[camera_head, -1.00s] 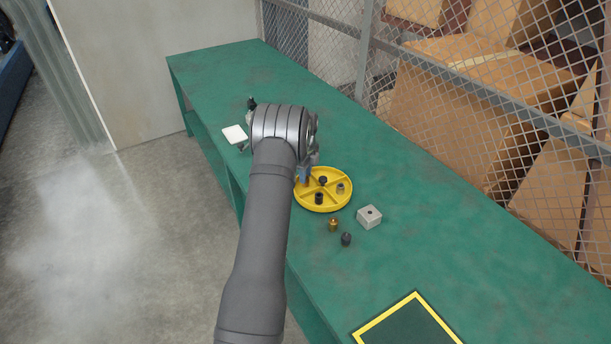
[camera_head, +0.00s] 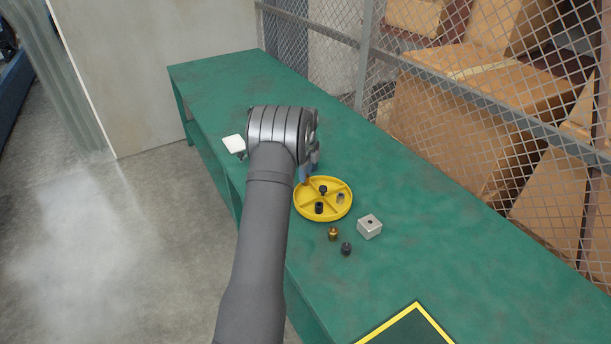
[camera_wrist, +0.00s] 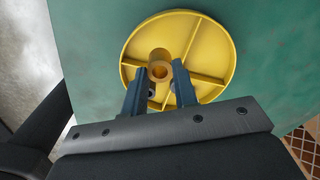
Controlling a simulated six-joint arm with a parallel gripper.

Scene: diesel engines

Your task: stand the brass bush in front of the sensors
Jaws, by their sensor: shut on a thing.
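The brass bush (camera_wrist: 159,69), a short tube with a round hole, is between the two blue fingers of my gripper (camera_wrist: 160,77) in the wrist view. My gripper is shut on it, above the yellow divided dish (camera_wrist: 205,67); the exact height cannot be told. In the head view my gripper (camera_head: 306,173) is at the far left edge of the dish (camera_head: 303,211), and my wrist hides the bush. I cannot tell which small parts are the sensors. Two black parts (camera_head: 319,208) and a pale metal part (camera_head: 340,198) lie in the dish.
In front of the dish are a brass-coloured part (camera_head: 333,233), a small black part (camera_head: 346,249) and a grey block with a hole (camera_head: 369,227). A white pad (camera_head: 234,144) lies left of my wrist. A yellow-edged dark square (camera_head: 415,328) is nearest. The bench's right side is clear.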

